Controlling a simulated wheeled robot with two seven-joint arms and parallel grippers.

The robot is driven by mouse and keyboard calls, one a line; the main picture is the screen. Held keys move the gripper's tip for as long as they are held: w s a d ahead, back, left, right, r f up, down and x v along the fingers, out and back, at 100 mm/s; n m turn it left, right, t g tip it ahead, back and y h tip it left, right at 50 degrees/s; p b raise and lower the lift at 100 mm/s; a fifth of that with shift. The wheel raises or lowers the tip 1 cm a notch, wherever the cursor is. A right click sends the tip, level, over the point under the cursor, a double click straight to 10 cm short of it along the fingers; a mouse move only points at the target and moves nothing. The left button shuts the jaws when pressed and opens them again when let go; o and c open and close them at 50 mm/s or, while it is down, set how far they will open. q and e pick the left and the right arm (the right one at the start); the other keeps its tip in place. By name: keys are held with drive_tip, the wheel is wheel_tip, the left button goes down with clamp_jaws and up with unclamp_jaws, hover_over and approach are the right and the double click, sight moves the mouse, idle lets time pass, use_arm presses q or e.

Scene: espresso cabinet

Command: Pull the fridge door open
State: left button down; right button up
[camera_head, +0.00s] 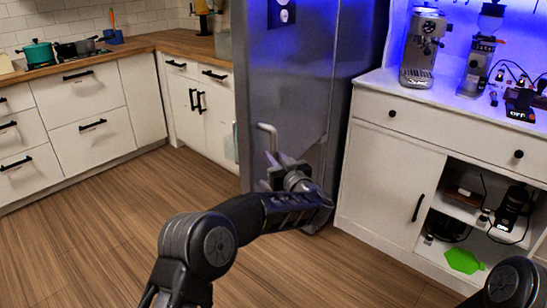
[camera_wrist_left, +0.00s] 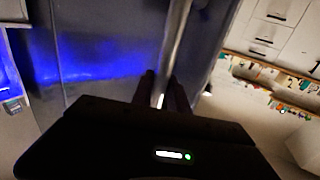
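The grey metal fridge (camera_head: 290,85) stands in the middle of the head view. Its door carries a pale upright bar handle (camera_head: 268,133) whose lower part is hidden by my gripper. My left gripper (camera_head: 275,168) is at the handle, with the arm coming from below. In the left wrist view, the handle (camera_wrist_left: 178,35) runs down between the two dark fingers (camera_wrist_left: 163,88), which sit close on either side of it. They look shut on it, though contact is dark and partly hidden. I cannot tell whether the door is slightly ajar. My right gripper is out of view.
A white cabinet (camera_head: 385,170) with an espresso machine (camera_head: 423,48) stands close right of the fridge. White kitchen drawers (camera_head: 75,100) line the left. Wooden floor (camera_head: 110,225) is free in front and to the left. Part of my right arm shows at lower right.

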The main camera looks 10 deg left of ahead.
use_arm(q)
drive_tip(key=c, duration=1.5)
unclamp_jaws()
drive_tip(key=shift+w+d+r, duration=0.15)
drive_tip(key=shift+w+d, duration=0.1)
drive_tip(key=shift+o, duration=1)
drive_tip(key=shift+a, duration=0.1)
drive_tip(key=shift+s, duration=0.15)
drive_tip(key=v, duration=0.7)
drive_tip(key=shift+s, duration=0.3)
